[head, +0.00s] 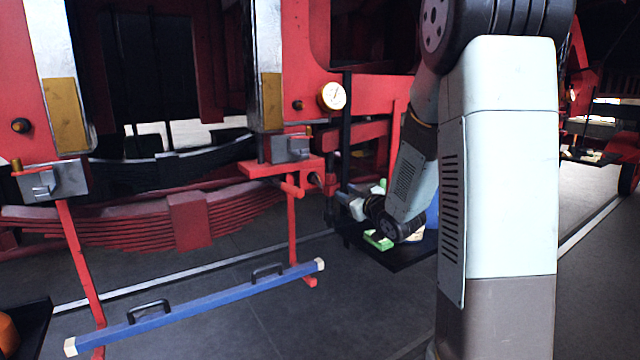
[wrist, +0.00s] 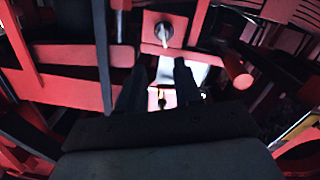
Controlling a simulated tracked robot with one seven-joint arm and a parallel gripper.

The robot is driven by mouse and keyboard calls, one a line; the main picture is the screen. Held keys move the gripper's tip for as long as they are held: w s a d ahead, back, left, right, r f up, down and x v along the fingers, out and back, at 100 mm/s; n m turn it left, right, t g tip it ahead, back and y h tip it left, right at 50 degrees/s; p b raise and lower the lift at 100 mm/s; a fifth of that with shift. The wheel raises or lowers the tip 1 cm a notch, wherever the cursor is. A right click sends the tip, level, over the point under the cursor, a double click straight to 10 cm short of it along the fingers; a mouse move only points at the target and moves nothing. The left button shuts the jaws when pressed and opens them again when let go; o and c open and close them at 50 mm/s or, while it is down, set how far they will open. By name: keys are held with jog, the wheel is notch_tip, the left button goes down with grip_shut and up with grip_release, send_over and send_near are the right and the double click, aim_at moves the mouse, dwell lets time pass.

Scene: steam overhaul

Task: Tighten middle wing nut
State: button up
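My gripper (wrist: 160,72) shows two dark fingers standing apart in the wrist view, with a bright gap between them. A small dark round part with a yellowish tip shows in that gap; I cannot tell whether it is a wing nut. A round grey fitting (wrist: 164,31) on a red plate lies just beyond the fingertips. No wing nut can be made out for certain in either view. In the head view my gripper is low beside the red frame, mostly hidden by my arm and dark parts, near a red bracket (head: 292,187).
A round gauge (head: 332,96) is on the red frame above. A blue bar (head: 205,305) with two black handles spans low in front, and a red leaf spring (head: 190,220) lies behind it. A dark tray (head: 405,251) with green items is beside my wrist. Open floor lies right.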

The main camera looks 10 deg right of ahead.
aim_at(320, 181)
jog(key=shift+y, duration=0.4)
jog(key=x, duration=1.4)
jog(key=shift+f, duration=0.25)
jog(key=shift+c, duration=0.5)
grip_shut()
